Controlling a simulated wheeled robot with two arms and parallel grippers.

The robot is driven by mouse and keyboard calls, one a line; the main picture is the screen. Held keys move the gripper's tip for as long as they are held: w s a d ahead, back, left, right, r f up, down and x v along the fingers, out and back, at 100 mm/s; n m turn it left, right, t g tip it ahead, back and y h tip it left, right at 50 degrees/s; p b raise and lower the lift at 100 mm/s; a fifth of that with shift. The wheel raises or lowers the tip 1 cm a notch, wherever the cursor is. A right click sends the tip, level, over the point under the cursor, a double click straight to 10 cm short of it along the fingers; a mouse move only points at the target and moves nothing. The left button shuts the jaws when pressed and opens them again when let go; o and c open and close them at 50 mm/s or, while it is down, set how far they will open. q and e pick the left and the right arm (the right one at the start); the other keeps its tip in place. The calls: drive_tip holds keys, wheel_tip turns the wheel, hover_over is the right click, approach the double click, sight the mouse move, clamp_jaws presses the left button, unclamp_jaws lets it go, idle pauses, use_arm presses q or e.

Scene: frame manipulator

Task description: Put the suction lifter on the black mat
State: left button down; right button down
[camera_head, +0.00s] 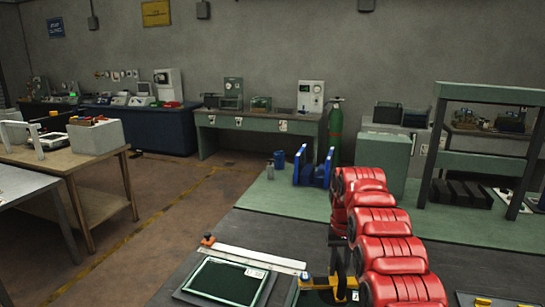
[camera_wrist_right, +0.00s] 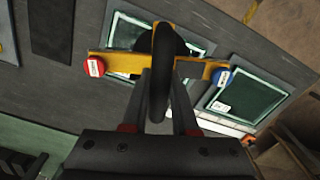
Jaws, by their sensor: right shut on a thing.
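The suction lifter (camera_wrist_right: 105,62) is a yellow bar with a black loop handle, a red round end and a blue round end. My right gripper (camera_wrist_right: 160,88) is shut on its handle. In the head view the lifter (camera_head: 333,283) shows at the bottom, below my right gripper (camera_head: 338,242), partly hidden by my red arm. It is above a green-rimmed framed panel (camera_wrist_right: 125,32); I cannot tell whether it touches it. A dark rectangular mat (camera_wrist_right: 52,28) lies at the upper left in the right wrist view. My left gripper is not in view.
Another green-rimmed panel (camera_head: 226,281) lies on the grey bench, beside a long white strip (camera_head: 250,257). A green mat (camera_head: 285,200) covers the bench's far part, with blue stands (camera_head: 325,168) on it. A dark shelf frame (camera_head: 480,160) stands at the right.

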idle(0.4)
drive_tip(key=shift+r, duration=0.1)
drive_tip(key=shift+a, duration=0.2)
drive_tip(key=shift+w+d, duration=0.1)
drive_tip(key=shift+a, duration=0.2)
drive_tip(key=shift+d, duration=0.25)
drive_tip(key=shift+a, duration=0.1)
